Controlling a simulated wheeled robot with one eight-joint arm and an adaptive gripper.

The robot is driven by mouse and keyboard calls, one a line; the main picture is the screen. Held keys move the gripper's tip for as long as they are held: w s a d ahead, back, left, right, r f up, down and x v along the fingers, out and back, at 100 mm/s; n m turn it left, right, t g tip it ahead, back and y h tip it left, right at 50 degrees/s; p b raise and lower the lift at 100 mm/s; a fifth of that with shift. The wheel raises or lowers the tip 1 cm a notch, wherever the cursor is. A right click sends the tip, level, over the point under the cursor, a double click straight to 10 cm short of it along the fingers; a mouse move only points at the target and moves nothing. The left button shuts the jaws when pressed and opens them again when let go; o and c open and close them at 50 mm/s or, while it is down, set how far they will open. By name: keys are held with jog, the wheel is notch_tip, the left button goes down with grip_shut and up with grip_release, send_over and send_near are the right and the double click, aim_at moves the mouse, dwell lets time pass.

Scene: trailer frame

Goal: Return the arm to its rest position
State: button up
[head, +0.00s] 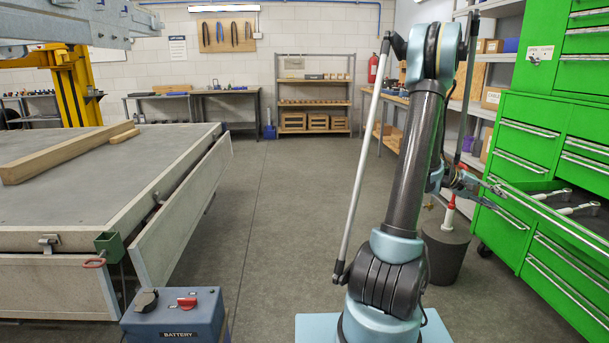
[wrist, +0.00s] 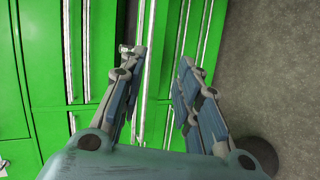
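My arm stands upright from its light blue base in the right half of the head view, with its upper link raised. My gripper (head: 496,196) is partly behind the arm, pointing right toward the green tool cabinet (head: 572,130). The green drawer fronts and long silver handles (wrist: 145,70) show behind the fingers. I cannot tell whether a fingertip touches the cabinet.
An open drawer (head: 545,208) holding wrenches (head: 578,209) juts out near my gripper. A dark bucket-like stand (head: 446,250) is below it. The trailer bed (head: 90,205) and battery box (head: 173,314) are at left. The floor (head: 285,200) between is clear.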

jog(key=s+a+r+t+y, duration=0.1)
jog(key=a+y, duration=0.1)
jog(key=a, duration=0.6)
jog(key=s+a+r+n+t+y, duration=0.1)
jog(key=s+a+t+y, duration=0.1)
jog(key=a, duration=0.7)
jog(key=s+a+r+t+y, duration=0.1)
jog(key=a+y, duration=0.1)
jog(key=a, duration=0.6)
jog(key=s+a+f+y, duration=0.2)
jog(key=s+a, duration=0.3)
jog(key=a, duration=0.3)
jog(key=s+a+f+n+t+y, duration=0.1)
jog(key=s+a+f+y, duration=0.2)
jog(key=s+a, duration=0.3)
jog(key=s+a+f+n+y, duration=0.1)
jog(key=s+a, duration=0.5)
jog(key=a, duration=0.6)
jog(key=shift+a+f+t+y, duration=0.15)
jog(key=shift+f+t+y, duration=0.15)
jog(key=shift+f+y, duration=0.4)
